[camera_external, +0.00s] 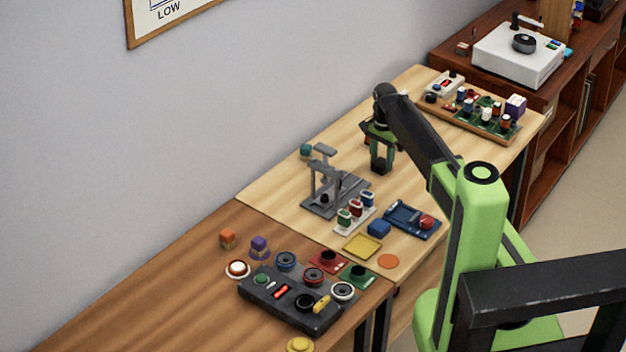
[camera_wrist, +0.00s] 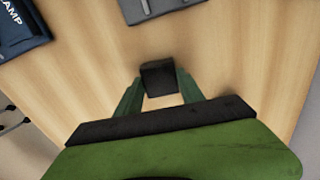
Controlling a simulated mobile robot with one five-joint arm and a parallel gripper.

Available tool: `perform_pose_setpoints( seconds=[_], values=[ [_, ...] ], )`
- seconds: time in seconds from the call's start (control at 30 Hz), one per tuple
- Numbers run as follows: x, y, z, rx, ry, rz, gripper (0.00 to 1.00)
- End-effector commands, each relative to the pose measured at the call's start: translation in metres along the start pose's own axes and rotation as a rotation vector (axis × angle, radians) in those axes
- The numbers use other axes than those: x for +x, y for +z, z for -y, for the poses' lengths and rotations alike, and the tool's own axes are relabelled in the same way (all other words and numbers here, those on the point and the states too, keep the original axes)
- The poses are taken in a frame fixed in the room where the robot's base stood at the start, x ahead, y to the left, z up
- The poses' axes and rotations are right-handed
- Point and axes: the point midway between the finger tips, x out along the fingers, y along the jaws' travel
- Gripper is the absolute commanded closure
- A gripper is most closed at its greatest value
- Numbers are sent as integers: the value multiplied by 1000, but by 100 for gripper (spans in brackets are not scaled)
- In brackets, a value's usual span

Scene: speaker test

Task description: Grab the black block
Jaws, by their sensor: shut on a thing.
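The black block (camera_wrist: 158,79) is between the two green fingers of my gripper (camera_wrist: 157,95) in the wrist view. The fingers are shut on its sides, and its dark top and front face show beyond the fingertips. In the external view my gripper (camera_external: 381,165) points down over the light wooden table, to the right of the grey stand. The block is hard to make out there, as a dark patch at the fingertips. Whether it touches the table I cannot tell.
A grey stand (camera_external: 338,194) is left of my gripper. A wooden tray (camera_external: 513,139) with several parts stands at the back right. Coloured blocks and a blue tray (camera_external: 400,222) lie nearer the front. Bare tabletop surrounds my gripper. A dark blue thing (camera_wrist: 18,35) shows in the wrist view.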

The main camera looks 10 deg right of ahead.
Motion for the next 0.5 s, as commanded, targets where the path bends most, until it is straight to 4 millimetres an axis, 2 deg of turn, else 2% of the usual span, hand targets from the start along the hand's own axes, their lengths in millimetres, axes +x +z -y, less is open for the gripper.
perform_pose_setpoints(
  seconds=[0.03,0.13,0.37,0.5],
  values=[
    [0,0,0,0,0,0,88],
    [0,0,0,0,0,0,99],
    [-1,0,0,0,0,0,99],
    [-11,0,0,0,0,0,99]
  ],
)
